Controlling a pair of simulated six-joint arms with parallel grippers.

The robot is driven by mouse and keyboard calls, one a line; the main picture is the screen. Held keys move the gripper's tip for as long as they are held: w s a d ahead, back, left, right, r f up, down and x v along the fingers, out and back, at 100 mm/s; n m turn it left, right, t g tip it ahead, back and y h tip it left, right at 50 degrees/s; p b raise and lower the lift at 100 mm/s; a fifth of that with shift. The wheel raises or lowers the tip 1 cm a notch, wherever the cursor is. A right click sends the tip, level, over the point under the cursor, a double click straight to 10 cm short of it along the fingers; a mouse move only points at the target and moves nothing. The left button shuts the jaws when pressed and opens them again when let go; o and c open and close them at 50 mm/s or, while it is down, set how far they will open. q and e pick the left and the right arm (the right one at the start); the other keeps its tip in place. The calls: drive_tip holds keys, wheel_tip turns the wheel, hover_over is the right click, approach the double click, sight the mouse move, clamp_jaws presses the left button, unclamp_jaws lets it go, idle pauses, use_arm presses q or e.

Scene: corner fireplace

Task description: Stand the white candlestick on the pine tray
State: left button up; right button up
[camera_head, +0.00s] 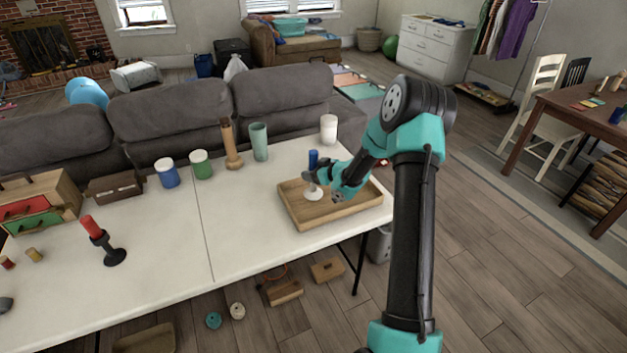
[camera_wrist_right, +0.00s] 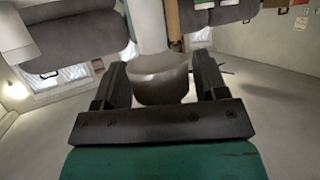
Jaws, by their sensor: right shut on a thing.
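The white candlestick (camera_head: 314,194) holds a blue candle (camera_head: 313,158) and looks upright over the left part of the pine tray (camera_head: 304,223). I cannot tell whether its base touches the tray floor. My right gripper (camera_head: 318,178) is shut on the candlestick's stem and partly hides it. In the right wrist view the candlestick (camera_wrist_right: 155,62) is between the two fingers of the right gripper (camera_wrist_right: 162,82). My left gripper is not in view.
A white canister (camera_head: 328,129), a grey-green tumbler (camera_head: 259,142) and a wooden piece (camera_head: 231,146) stand behind the tray. A dark candlestick (camera_head: 114,257) with a red candle stands at left. The table (camera_head: 240,230) is clear left of the tray.

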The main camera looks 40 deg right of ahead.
sight(314, 192)
drive_tip(key=shift+f, duration=1.85)
drive_tip(key=shift+f, duration=0.15)
drive_tip(key=o, duration=1.2)
drive_tip(key=shift+f, duration=0.15)
drive_tip(key=shift+s+r, duration=0.2)
drive_tip(key=shift+r, duration=0.1)
drive_tip(key=v, duration=1.1)
drive_tip(key=shift+s+r, duration=0.2)
drive_tip(key=shift+s, duration=0.05)
drive_tip(key=shift+d, duration=0.15)
